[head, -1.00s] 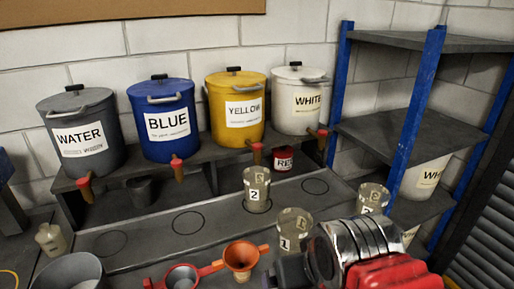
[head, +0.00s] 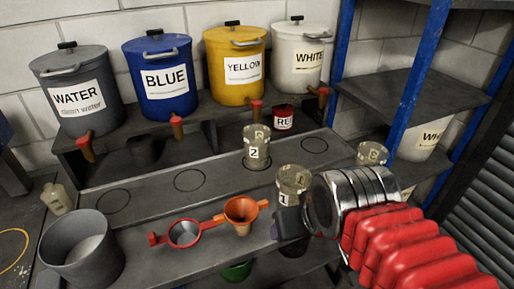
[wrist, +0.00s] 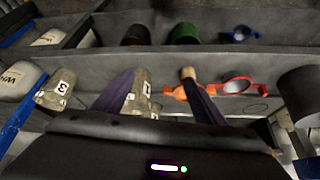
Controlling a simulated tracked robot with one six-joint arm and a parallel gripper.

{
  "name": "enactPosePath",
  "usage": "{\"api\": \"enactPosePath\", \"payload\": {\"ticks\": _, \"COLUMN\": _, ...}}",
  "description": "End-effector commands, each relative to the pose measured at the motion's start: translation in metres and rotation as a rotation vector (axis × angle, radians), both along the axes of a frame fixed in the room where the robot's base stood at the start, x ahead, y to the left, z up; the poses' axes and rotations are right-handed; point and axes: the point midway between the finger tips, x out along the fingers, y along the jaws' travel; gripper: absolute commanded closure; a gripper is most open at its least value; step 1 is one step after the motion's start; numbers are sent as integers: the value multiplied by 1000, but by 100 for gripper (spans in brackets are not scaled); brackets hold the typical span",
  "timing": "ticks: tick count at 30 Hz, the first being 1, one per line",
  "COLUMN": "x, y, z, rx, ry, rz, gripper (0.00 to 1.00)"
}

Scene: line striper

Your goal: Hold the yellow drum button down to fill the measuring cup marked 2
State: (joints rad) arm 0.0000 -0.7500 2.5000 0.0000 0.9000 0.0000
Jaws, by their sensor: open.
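The yellow drum (head: 233,75) stands on the raised shelf, third from the left. Its red button (head: 256,107) is on the tap at the shelf edge, with nothing touching it. The clear measuring cup marked 2 (head: 257,158) stands upright on the lower ledge below that tap. It looks empty, though I cannot be sure. My gripper (head: 288,222) is in front of the ledge, just below the cup marked 1 (head: 292,182), well apart from the yellow button. In the wrist view my gripper (wrist: 163,85) has its purple fingers spread, with cup 1 (wrist: 143,97) showing between them.
Water (head: 75,95), blue (head: 160,85) and white (head: 297,65) drums flank the yellow one. An orange funnel (head: 240,209), a red ring holder (head: 184,233) and a grey bucket (head: 80,250) are in front. Another cup (head: 372,154) stands right, near the blue rack post (head: 415,75).

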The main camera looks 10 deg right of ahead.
Motion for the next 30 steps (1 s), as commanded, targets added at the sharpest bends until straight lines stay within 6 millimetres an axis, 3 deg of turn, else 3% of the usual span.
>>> {"api": "enactPosePath", "payload": {"ticks": 27, "x": 0, "y": 0, "z": 0, "rx": 0, "ry": 0, "rz": 0, "gripper": 100}}
{"api": "enactPosePath", "payload": {"ticks": 30, "x": 0, "y": 0, "z": 0, "rx": 0, "ry": 0, "rz": 0, "gripper": 100}}
